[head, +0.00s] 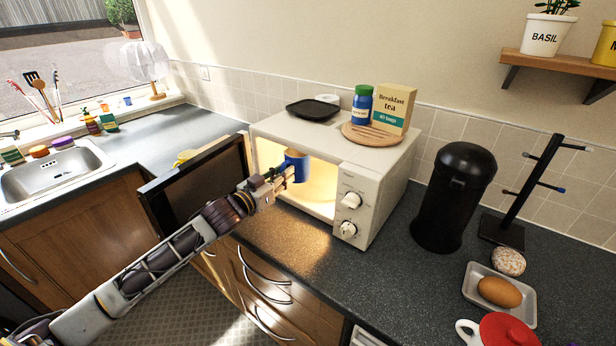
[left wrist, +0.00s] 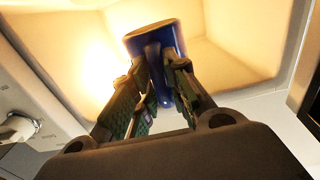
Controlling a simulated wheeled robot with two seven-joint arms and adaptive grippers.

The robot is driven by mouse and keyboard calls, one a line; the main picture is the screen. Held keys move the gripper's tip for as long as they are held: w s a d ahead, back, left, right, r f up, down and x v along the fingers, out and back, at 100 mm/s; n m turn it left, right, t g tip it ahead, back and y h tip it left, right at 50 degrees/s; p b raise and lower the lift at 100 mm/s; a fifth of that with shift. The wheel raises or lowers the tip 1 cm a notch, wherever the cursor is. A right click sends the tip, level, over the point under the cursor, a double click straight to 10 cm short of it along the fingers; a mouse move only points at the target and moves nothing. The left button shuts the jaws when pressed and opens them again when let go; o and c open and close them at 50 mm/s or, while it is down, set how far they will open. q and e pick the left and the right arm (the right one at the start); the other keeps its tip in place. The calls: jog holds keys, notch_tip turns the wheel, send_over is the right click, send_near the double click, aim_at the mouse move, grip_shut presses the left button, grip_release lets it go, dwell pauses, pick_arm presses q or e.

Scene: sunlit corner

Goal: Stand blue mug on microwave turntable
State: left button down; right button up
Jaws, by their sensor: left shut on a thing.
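The blue mug (head: 298,163) is at the open front of the lit microwave (head: 384,180), held in my left gripper (head: 279,175). In the left wrist view the mug (left wrist: 154,38) sits beyond the fingertips, and the left gripper (left wrist: 155,85) is shut on its handle side. The warm-lit cavity surrounds the mug in that view. The microwave door (head: 195,181) stands open to the left. I cannot make out the turntable, and whether the mug touches the cavity floor is not clear. My right gripper is not in view.
A round wooden board (head: 372,135) with a tea box (head: 394,108) and a blue jar (head: 361,105) sits on the microwave, beside a black pan (head: 313,110). A black canister (head: 453,198) and mug tree (head: 528,190) stand to the right. The sink (head: 50,170) is at left.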

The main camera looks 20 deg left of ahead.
aim_at(297, 165)
pick_arm(q)
jog(key=shift+x, duration=0.95)
jog(key=shift+w+d+r, duration=0.15)
jog(key=shift+w+d, duration=0.05)
jog(key=shift+w, duration=0.35)
jog(key=shift+w+d, duration=0.2)
jog(key=shift+w, duration=0.4)
jog(key=shift+p+x, duration=0.3)
jog(key=shift+x, duration=0.7)
jog(key=shift+w+d, duration=0.25)
jog(key=shift+w, duration=0.35)
jog(key=shift+w+d, duration=0.25)
jog(key=shift+w, duration=0.35)
jog(key=w+f, duration=0.1)
jog(key=w+d+f, duration=0.1)
jog(key=shift+w+p, duration=0.25)
jog(key=shift+p, duration=0.05)
jog(key=shift+f, duration=0.7)
notch_tip(297, 165, down, 3)
jog(key=shift+w+f, duration=0.15)
jog(key=shift+f, duration=0.1)
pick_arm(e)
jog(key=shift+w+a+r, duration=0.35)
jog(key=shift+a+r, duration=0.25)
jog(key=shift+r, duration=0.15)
